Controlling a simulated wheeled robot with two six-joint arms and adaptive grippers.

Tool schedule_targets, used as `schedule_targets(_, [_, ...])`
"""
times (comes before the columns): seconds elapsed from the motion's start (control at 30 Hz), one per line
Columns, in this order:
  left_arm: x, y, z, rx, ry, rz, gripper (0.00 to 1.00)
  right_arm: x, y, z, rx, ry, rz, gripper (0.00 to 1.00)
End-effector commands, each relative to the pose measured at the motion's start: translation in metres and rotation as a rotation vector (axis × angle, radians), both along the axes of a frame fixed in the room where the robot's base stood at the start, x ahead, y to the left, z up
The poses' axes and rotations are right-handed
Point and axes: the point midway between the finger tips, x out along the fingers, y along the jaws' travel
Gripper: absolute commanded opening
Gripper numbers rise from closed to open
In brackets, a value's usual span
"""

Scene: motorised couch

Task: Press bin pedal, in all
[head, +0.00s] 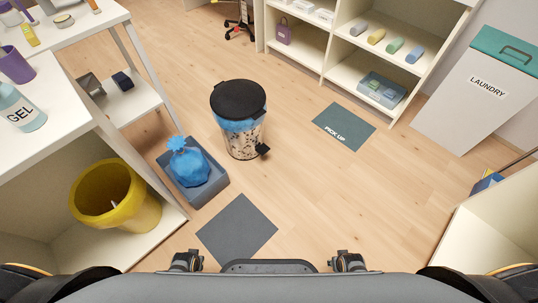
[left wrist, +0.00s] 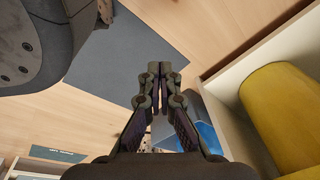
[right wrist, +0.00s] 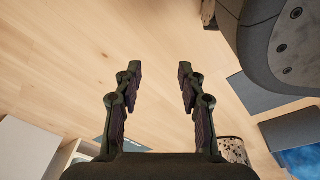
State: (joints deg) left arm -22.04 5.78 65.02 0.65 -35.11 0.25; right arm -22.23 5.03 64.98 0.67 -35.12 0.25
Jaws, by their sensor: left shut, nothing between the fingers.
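The pedal bin (head: 243,138) stands upright on the floor ahead of me. Its round black lid (head: 238,98) is down, with a blue liner (head: 238,125) showing under the rim. Its black pedal (head: 263,150) sticks out low at the front right. Part of the speckled bin body also shows at the bottom of the right wrist view (right wrist: 233,150). My left gripper (left wrist: 160,70) is shut and empty, apart from the bin. My right gripper (right wrist: 160,78) is open and empty, its fingers wide apart over bare floor.
A blue tied bag (head: 188,165) sits in a grey tray (head: 215,193) left of the bin. A dark mat (head: 237,231) lies in front. A yellow bucket (head: 115,197) is on the left shelf. A "PICK UP" mat (head: 344,125) lies right.

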Motion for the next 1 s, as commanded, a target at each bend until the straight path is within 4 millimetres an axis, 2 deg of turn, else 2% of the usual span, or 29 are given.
schedule_targets(0.23, [0.001,-0.002,0.000,-0.002,-0.002,0.002,0.00,-0.002,0.001,0.000,0.001,0.002,-0.001,0.40])
schedule_targets(0.77, [0.002,-0.012,-0.001,-0.017,-0.003,0.007,0.00,0.013,-0.005,0.003,-0.008,-0.018,0.003,0.40])
schedule_targets(1.0, [0.000,-0.010,-0.001,-0.014,0.000,0.006,0.00,0.007,-0.004,0.002,-0.006,-0.009,0.003,0.09])
